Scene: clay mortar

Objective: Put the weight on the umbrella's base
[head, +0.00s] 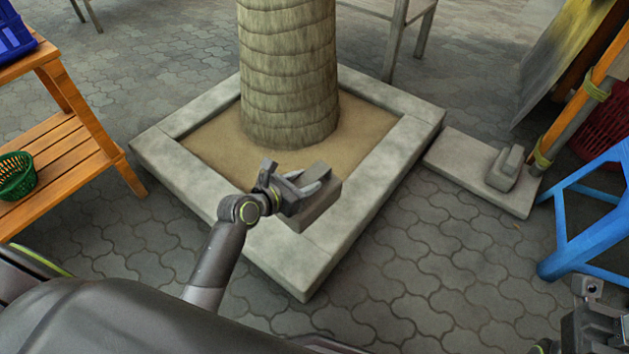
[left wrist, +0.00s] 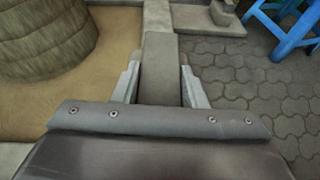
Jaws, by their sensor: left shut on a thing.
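My left gripper (head: 310,182) is shut on a grey block-shaped weight (head: 318,207), held above the near right side of the stone planter border. In the left wrist view the weight (left wrist: 160,62) sits between the two fingers, its long side pointing away from me. A flat grey slab (head: 455,160), seemingly the umbrella's base, lies on the paving at the right, apart from my gripper. Another grey block (head: 506,168) stands on its right part. The slab also shows at the top of the left wrist view (left wrist: 195,19).
A palm trunk (head: 288,70) rises from the sandy planter (head: 190,122). A blue stool (head: 590,215) stands right of the slab, near a wooden pole (head: 590,95) with green ties. A wooden shelf (head: 75,150) is at left.

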